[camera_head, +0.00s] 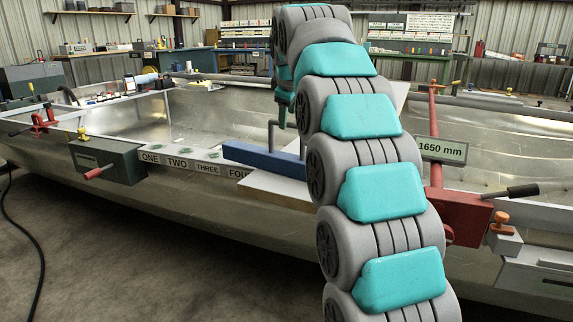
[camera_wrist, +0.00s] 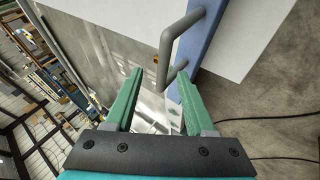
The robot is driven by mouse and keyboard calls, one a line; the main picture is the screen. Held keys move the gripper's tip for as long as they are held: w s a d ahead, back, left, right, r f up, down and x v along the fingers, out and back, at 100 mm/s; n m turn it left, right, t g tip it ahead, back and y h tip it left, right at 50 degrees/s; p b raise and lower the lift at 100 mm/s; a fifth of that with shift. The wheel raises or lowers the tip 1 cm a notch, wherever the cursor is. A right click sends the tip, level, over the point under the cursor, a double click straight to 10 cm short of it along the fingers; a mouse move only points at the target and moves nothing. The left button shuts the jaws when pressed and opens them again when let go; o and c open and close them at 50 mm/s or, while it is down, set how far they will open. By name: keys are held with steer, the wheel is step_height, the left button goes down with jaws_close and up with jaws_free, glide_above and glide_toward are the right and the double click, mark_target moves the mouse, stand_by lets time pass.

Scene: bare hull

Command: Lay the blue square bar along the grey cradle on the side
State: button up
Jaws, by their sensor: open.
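The blue square bar (camera_head: 262,160) lies on a pale flat board (camera_head: 275,191) across the hull's near edge, its right end hidden behind my arm. A bent grey handle (camera_head: 271,135) stands up from it. In the wrist view the bar (camera_wrist: 208,38) runs along the upper right, with the grey handle (camera_wrist: 166,60) reaching down between the fingertips. My gripper (camera_wrist: 159,84) is open, its green fingers either side of the handle's end; I cannot tell whether they touch it. In the head view my arm mostly hides the gripper. I cannot pick out the grey cradle for sure.
Labels ONE to FOUR (camera_head: 180,163) line the ledge left of the bar, beside a dark green box (camera_head: 105,160) with a red handle. A red clamp (camera_head: 455,215) with a 1650 mm sign (camera_head: 441,150) stands right of my arm. Shelves and benches line the back.

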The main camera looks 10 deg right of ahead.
steer(key=x, duration=0.4)
steer(key=shift+f, duration=0.4)
steer(key=shift+c, duration=0.3)
jaws_close()
steer(key=shift+r, duration=0.1)
stand_by(0.6)
